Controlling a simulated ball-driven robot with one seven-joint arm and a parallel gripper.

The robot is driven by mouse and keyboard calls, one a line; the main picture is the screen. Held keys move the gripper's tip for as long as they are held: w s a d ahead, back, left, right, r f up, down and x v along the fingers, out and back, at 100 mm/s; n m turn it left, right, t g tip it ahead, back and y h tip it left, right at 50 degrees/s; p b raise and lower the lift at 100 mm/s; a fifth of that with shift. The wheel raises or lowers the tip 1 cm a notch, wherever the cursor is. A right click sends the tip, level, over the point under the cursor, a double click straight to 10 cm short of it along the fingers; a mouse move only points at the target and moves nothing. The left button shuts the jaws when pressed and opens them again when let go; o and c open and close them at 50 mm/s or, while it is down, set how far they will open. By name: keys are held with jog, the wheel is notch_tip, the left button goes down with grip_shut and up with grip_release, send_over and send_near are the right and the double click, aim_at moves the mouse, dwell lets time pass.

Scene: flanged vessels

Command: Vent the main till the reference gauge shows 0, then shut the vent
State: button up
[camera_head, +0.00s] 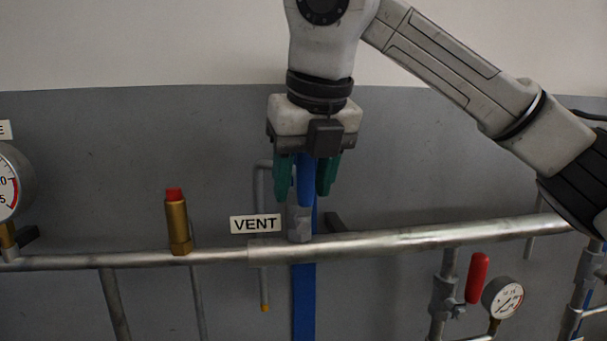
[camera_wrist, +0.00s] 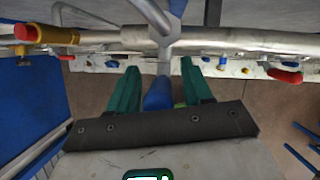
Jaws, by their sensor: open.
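The vent valve (camera_head: 299,224) sits on the main pipe (camera_head: 400,242) beside a white VENT label (camera_head: 255,223). Its blue lever (camera_head: 306,182) points upward in the head view. My gripper (camera_head: 304,194) points down over it with green fingers apart, one on each side of the lever. In the wrist view the lever (camera_wrist: 158,94) lies between the two fingers (camera_wrist: 160,70); contact cannot be told. A large gauge (camera_head: 9,186) is cut off at the left edge under a label ending in E. Its needle cannot be made out, and whether it is the reference gauge cannot be told.
A brass fitting with a red cap (camera_head: 178,222) stands on the pipe left of the valve. A red-handled valve (camera_head: 476,278) and a small gauge (camera_head: 502,298) are at lower right. A thin vent tube (camera_head: 264,280) hangs behind the pipe. The grey wall is close behind.

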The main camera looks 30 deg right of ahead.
grip_shut()
dwell(0.4)
